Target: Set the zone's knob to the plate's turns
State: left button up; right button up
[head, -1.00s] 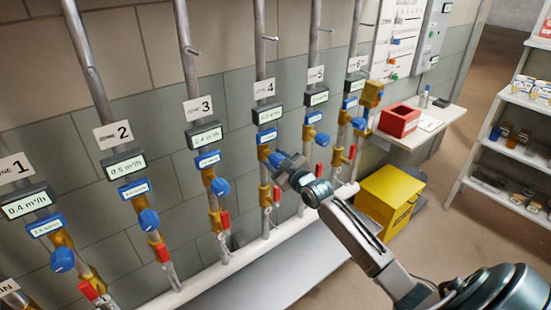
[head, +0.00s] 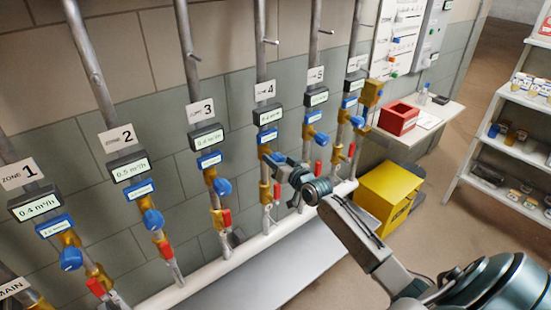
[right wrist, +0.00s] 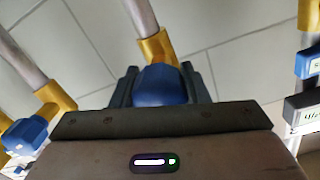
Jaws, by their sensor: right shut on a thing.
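My right gripper (head: 280,162) is at the zone 4 pipe in the head view, shut on that zone's blue knob. In the right wrist view the blue knob (right wrist: 162,86) sits between the two dark fingers, in front of a brass valve body (right wrist: 156,48). The zone 4 sign (head: 265,90), its display (head: 267,115) and the blue plate (head: 267,136) are above the gripper. The plate's text is too small to read. The gripper hides most of the knob in the head view. My left gripper is not in view.
Similar pipes with blue knobs stand on both sides, such as zone 3's knob (head: 222,186) and zone 5's knob (head: 321,138). Red-handled valves sit lower down. A yellow box (head: 388,196) stands on the floor, and a red bin (head: 399,119) is on a shelf (head: 445,115).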

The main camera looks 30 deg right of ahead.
jog(key=shift+m, duration=0.3)
jog(key=o, duration=1)
jog(key=s+p, duration=0.2)
jog(key=s, duration=0.1)
jog(key=s+p, duration=0.3)
jog(key=s, duration=0.1)
jog(key=s+p, duration=0.3)
jog(key=shift+s+d+r, duration=0.2)
jog(key=shift+s+d, duration=0.15)
jog(key=shift+s, duration=0.05)
